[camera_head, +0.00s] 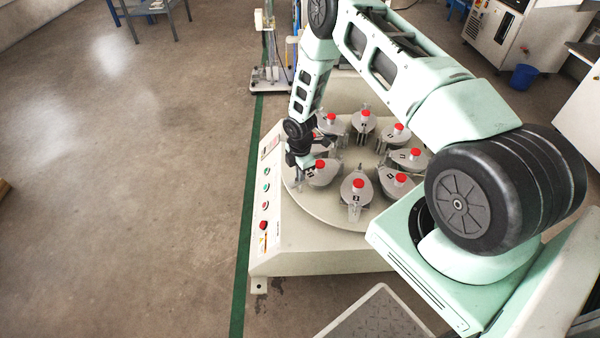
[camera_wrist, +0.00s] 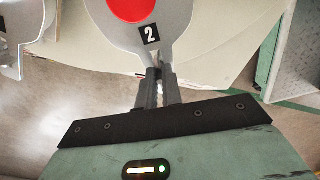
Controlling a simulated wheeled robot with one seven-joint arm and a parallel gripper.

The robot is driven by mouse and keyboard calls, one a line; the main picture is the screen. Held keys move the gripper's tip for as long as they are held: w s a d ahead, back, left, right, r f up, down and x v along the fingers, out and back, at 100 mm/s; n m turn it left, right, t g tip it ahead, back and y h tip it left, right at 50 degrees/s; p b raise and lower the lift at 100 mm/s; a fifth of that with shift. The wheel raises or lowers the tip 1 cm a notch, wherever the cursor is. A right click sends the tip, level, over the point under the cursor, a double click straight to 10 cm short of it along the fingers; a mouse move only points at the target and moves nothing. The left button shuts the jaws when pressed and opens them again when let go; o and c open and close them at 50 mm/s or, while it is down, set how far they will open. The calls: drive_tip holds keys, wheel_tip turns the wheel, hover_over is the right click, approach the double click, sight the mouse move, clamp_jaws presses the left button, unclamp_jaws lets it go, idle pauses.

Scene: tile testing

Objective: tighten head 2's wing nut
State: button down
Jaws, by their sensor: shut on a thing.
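Head 2 (camera_wrist: 172,22) is a light grey plate with a red round cap (camera_wrist: 132,6) and a black label reading 2 (camera_wrist: 151,34). Its narrow end points toward my gripper (camera_wrist: 157,74). The two dark fingers are close together, shut at this narrow end, where the wing nut sits; the fingers hide the nut almost wholly. In the head view my gripper (camera_head: 304,166) is at the left rim of the round turntable (camera_head: 330,212), beside a red-capped head (camera_head: 323,174), and the fingertips are hard to make out.
Several similar red-capped heads, such as one at the front (camera_head: 353,187), ring the turntable. The machine's left panel carries buttons, including a red one (camera_head: 264,225). A wheeled stand (camera_head: 270,78) is behind the machine. Open floor lies left of the green line (camera_head: 245,250).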

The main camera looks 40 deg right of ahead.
drive_tip(key=m, duration=0.4)
drive_tip(key=shift+m, duration=0.3)
drive_tip(key=m, duration=0.9)
drive_tip(key=shift+m, duration=1.9)
drive_tip(key=c, duration=1.6)
unclamp_jaws()
drive_tip(key=shift+o, duration=0.2)
drive_tip(key=shift+r, duration=0.1)
wheel_tip(320, 180, up, 17)
drive_tip(key=p, duration=0.2)
drive_tip(key=shift+r, duration=0.15)
